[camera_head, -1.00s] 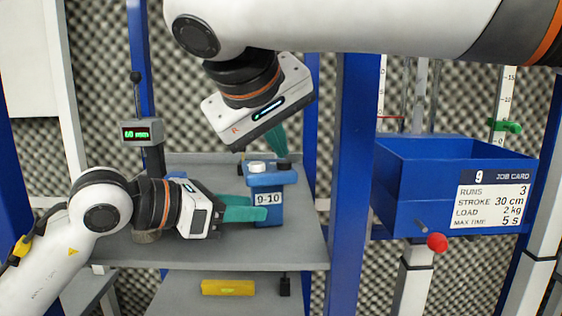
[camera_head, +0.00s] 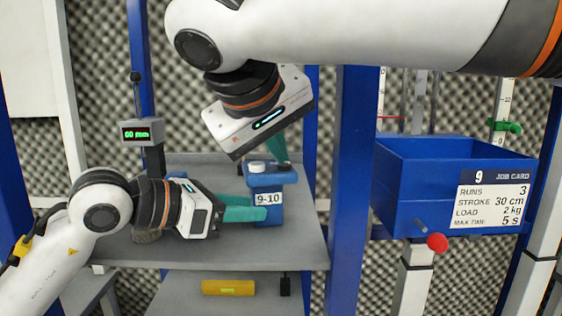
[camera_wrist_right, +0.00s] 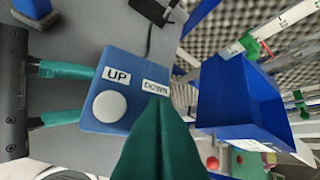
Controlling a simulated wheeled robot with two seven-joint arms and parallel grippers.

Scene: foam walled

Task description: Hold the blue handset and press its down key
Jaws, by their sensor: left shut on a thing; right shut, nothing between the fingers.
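The blue handset (camera_head: 266,180), labelled 9-10, stands upright above the grey shelf, with a white key and a dark key on top. My left gripper (camera_head: 252,207) is shut on its side; its green fingers also show in the right wrist view (camera_wrist_right: 72,93). In that view the handset's top (camera_wrist_right: 98,88) carries the labels UP (camera_wrist_right: 117,77) and DOWN (camera_wrist_right: 156,88), with the round white key (camera_wrist_right: 109,106) beside UP. My right gripper (camera_head: 281,156) is shut and empty, its tips at the dark down key (camera_head: 284,166). The fingers hide that key in the wrist view; I cannot tell whether they touch it.
A grey shelf (camera_head: 300,245) lies beneath the handset. A small green display (camera_head: 142,134) stands behind my left arm. A blue post (camera_head: 355,170) rises right of the shelf, and a blue bin (camera_head: 410,200) with a job card (camera_head: 493,201) stands beyond it.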

